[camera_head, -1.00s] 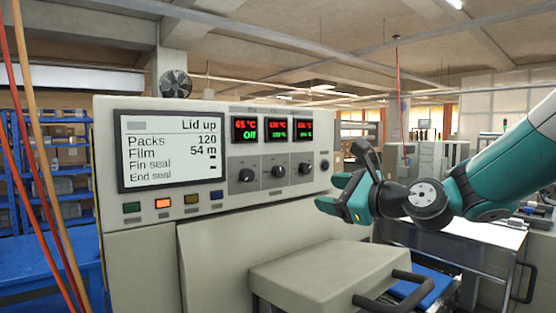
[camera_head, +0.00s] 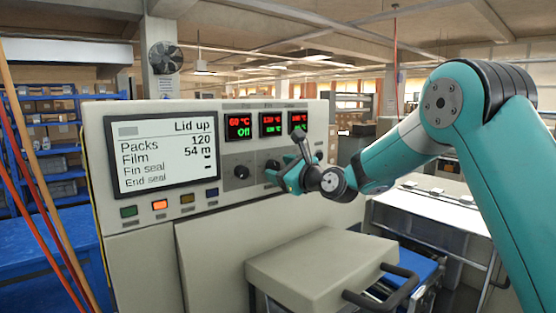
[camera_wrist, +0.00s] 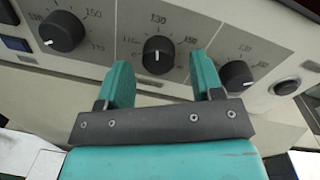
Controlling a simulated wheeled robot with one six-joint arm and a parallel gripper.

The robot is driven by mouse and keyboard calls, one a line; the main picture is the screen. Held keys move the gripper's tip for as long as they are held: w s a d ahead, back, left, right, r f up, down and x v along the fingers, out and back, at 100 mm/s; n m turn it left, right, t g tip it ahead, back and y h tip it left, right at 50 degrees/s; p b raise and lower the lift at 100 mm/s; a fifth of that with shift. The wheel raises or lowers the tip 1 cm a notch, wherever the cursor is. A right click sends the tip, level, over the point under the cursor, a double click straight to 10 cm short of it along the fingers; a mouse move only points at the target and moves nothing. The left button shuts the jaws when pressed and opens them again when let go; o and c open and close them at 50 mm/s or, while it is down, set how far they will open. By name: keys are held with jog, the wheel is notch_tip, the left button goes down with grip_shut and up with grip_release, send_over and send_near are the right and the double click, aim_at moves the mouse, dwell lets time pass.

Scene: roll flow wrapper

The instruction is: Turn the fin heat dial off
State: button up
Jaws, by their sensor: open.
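Three black dials sit in a row on the machine's front. The left dial (camera_head: 241,172) is clear of my gripper. The middle dial (camera_head: 271,166) is partly hidden by my gripper (camera_head: 286,176), and the right dial is mostly hidden in the head view. The labels above are too small to read surely. In the wrist view, my gripper (camera_wrist: 163,78) is open and empty. The middle dial (camera_wrist: 158,55) shows in the gap between its fingers, with a scale marked 130 above.
The left red-and-green display (camera_head: 239,127) reads 60 °C and Off; the middle display (camera_head: 272,124) is lit too. The screen (camera_head: 166,154) says Lid up. A round button (camera_wrist: 285,87) is right of the dials. A beige cover with a handle (camera_head: 318,272) juts out below.

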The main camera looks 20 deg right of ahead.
jog(key=shift+w+a, duration=0.35)
jog(key=shift+w, duration=0.3)
jog(key=c, duration=0.9)
